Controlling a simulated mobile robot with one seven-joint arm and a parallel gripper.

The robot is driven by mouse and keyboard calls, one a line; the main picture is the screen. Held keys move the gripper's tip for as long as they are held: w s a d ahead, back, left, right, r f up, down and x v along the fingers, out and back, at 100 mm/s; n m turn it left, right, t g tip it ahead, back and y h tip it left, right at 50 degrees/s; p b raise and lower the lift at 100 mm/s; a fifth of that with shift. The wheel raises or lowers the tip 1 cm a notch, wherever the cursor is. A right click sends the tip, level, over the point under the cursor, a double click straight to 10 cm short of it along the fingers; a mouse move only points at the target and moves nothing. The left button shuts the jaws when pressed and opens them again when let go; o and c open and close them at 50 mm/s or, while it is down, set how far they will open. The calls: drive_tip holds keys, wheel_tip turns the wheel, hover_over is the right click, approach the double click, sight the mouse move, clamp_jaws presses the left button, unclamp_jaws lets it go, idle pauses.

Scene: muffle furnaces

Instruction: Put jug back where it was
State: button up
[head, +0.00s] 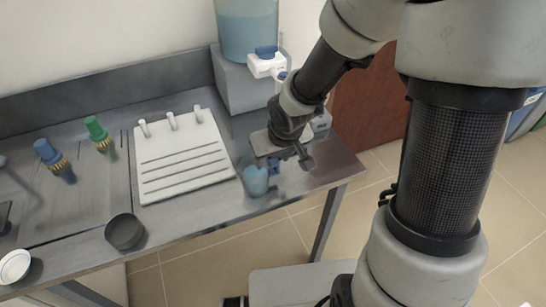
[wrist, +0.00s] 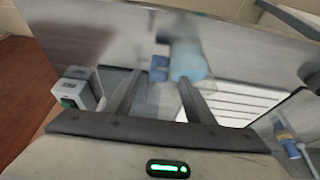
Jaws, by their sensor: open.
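A translucent light-blue jug (head: 256,181) stands on the metal counter (head: 205,207), close to its front edge, below and left of my gripper. In the wrist view the jug (wrist: 188,62) is just beyond the fingertips, with its darker blue handle (wrist: 159,68) roughly in line with the gap between them. My gripper (head: 289,158) is open, its jaws apart with nothing clearly between them. It also shows in the wrist view (wrist: 159,77). I cannot tell whether a finger touches the jug; part of its far side is hidden.
A water dispenser (head: 245,85) with a white tap (head: 267,64) stands behind. A white slotted rack (head: 178,158) lies left of the jug. A dark bowl (head: 125,231), a white dish (head: 15,266), and green (head: 97,130) and blue (head: 49,154) fittings are farther left.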

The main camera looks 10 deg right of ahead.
drive_tip(key=p+v, duration=0.7)
drive_tip(key=v, duration=0.4)
drive_tip(key=shift+s+r, duration=0.15)
